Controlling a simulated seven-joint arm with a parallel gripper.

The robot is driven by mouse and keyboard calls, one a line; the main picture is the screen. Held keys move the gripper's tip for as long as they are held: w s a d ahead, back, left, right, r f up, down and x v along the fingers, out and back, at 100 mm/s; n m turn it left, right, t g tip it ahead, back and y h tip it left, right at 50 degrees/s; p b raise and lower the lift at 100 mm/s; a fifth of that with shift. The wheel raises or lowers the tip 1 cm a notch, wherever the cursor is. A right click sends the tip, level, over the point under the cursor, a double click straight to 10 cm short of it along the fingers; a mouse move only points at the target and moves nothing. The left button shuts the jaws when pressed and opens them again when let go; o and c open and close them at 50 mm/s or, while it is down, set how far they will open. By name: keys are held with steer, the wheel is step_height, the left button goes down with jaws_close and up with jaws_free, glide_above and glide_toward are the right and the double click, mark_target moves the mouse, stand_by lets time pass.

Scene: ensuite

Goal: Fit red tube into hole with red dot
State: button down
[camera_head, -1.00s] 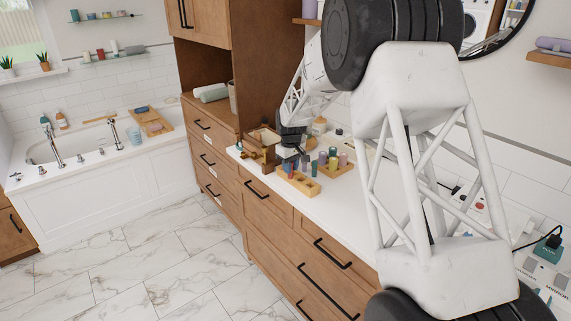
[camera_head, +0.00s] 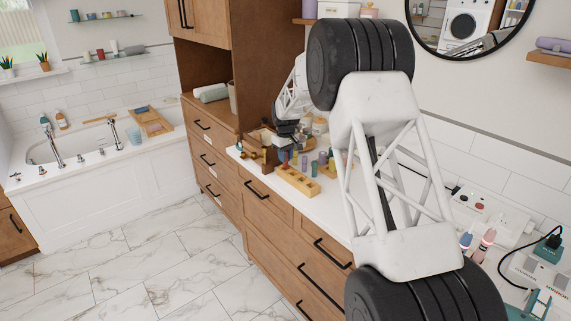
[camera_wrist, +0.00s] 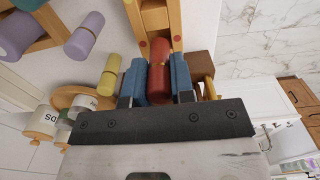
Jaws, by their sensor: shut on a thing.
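In the wrist view the red tube (camera_wrist: 159,82) is held between the blue fingers of my gripper (camera_wrist: 160,68). The gripper is shut on it. A light wooden block (camera_wrist: 155,16) with hollows lies just beyond the tube's end, and small red marks show near its near edge. Whether the tube touches the block, and which hole bears the red dot, I cannot tell. In the head view the wooden block (camera_head: 298,181) lies at the counter's front edge, with my gripper (camera_head: 287,152) just behind it.
A yellow-green tube (camera_wrist: 109,75) and a purple tube (camera_wrist: 84,37) lie left of my gripper in the wrist view. In the head view several coloured tubes stand on a wooden tray (camera_head: 330,170) to the right. A brown wooden box (camera_head: 258,140) stands to the left.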

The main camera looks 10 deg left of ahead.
mark_target(285, 166)
steer(key=shift+f, duration=0.1)
steer(key=shift+f, duration=1.7)
steer(key=shift+f, duration=0.35)
